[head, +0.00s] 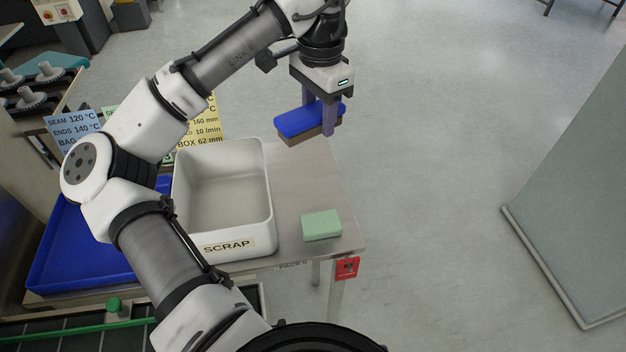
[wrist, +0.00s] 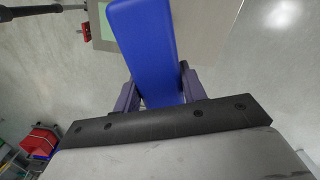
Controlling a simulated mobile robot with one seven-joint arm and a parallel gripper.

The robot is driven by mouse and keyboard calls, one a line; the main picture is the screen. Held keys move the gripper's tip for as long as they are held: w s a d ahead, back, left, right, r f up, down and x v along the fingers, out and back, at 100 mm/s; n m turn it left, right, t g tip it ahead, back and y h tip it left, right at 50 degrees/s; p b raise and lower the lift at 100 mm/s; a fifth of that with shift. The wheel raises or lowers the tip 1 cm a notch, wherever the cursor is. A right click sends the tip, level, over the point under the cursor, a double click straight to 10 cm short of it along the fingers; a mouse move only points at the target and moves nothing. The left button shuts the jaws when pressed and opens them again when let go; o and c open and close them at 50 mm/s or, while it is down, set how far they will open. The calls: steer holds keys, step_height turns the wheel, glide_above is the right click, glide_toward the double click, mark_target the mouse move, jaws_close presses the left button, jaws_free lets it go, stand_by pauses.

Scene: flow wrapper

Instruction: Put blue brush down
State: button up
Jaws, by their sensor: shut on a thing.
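The blue brush (head: 308,120) has a blue back over a brown bristle side, with the blue facing up. My gripper (head: 318,122) is shut on it, one finger on each side, near the far right corner of the steel table (head: 298,180). The brush looks level and seems to be above the table; the exact height is hard to tell. In the wrist view, the brush's blue back (wrist: 147,50) runs up from between the two fingers (wrist: 158,92), and its underside is hidden.
A white bin marked SCRAP (head: 222,200) stands on the table, left of a pale green block (head: 321,224). A blue tray (head: 80,245) lies farther left, partly behind my arm. Bare tabletop shows behind the green block. A grey panel (head: 580,170) stands at the right.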

mark_target(318, 186)
step_height(318, 186, down, 16)
steer(key=shift+f+p, duration=0.1)
steer(key=shift+p, duration=0.45)
steer(key=shift+f, duration=0.1)
steer(key=o, duration=1.3)
steer(key=shift+c, duration=0.2)
step_height(318, 186, up, 12)
steer(key=b, duration=0.1)
